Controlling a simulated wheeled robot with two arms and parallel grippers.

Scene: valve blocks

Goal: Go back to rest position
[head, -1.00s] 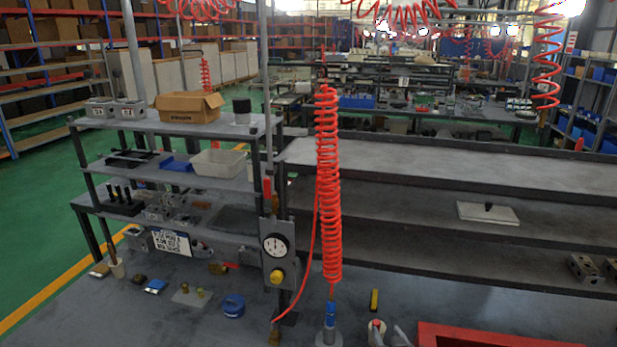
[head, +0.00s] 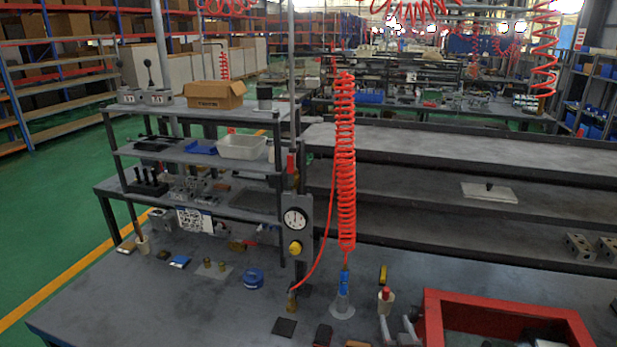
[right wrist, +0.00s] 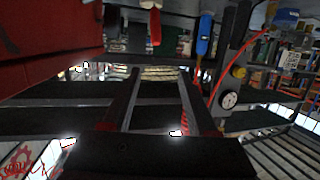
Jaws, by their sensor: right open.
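My right gripper (head: 398,322) shows at the bottom edge of the head view as two grey fingers spread apart, with nothing between them. It is above the near part of the workbench (head: 130,300), just left of the red tray (head: 432,310). In the right wrist view, the gripper (right wrist: 158,75) also appears as two dark, parted fingers with no object held. My left gripper is not in view.
A red coiled hose (head: 345,165) hangs above the bench, with a blue nozzle end (head: 344,284) at a grey cone. A gauge (head: 295,219) stands on a post left of it. A blue round item (head: 253,279) lies farther left. The bench's front left is clear.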

